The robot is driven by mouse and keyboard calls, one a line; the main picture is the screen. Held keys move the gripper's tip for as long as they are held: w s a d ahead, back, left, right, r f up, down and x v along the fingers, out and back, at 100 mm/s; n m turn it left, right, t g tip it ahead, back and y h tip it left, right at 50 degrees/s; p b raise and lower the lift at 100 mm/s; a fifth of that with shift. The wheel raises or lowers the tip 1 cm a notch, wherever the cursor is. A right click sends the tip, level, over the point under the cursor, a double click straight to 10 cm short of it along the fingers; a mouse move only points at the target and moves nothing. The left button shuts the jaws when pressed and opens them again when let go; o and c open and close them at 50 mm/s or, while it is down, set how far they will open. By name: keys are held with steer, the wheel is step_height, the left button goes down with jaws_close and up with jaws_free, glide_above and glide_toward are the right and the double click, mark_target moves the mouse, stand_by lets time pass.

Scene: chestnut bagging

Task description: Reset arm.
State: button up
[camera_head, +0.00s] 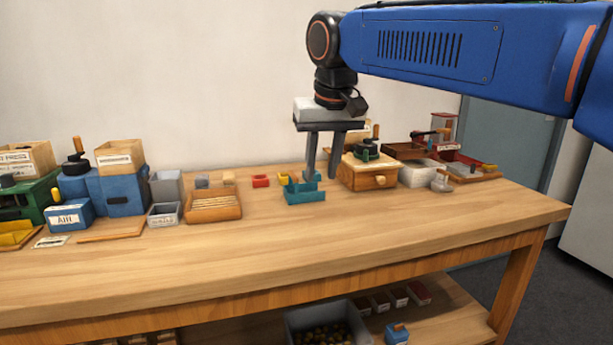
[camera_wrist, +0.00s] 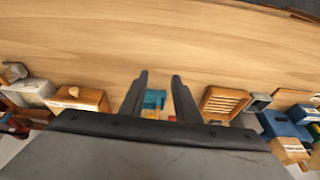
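My gripper (camera_head: 321,176) hangs from my blue arm, fingers pointing down, above the middle of the wooden workbench (camera_head: 400,230). In the wrist view my gripper (camera_wrist: 158,80) shows two dark fingers spread apart with nothing held between them. A teal holder (camera_head: 304,192) stands on the bench just beneath or behind the fingers. In the wrist view the teal holder (camera_wrist: 154,98) shows between the fingers, partly hidden. I cannot tell the exact height of the fingertips above it.
A wooden box with a drawer (camera_head: 368,172) stands just right of my gripper. A slatted wooden tray (camera_head: 213,205), a blue machine (camera_head: 122,192) and a grey bin (camera_head: 166,186) stand to the left. The bench's front strip is clear. A crate (camera_head: 325,318) sits on the lower shelf.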

steer(key=s+d+f+m+t, duration=0.1)
steer(key=s+d+f, duration=0.75)
steer(key=d, duration=0.25)
steer(key=s+d+f+m, duration=0.1)
steer(key=s+d+f, duration=0.75)
steer(key=d, duration=0.25)
steer(key=s+d+f+h, duration=0.1)
steer(key=s+d+f, duration=0.2)
steer(key=s+f, duration=0.4)
step_height(320, 180, down, 3)
steer(key=shift+d+f+m, duration=0.1)
steer(key=shift+d+m, duration=0.3)
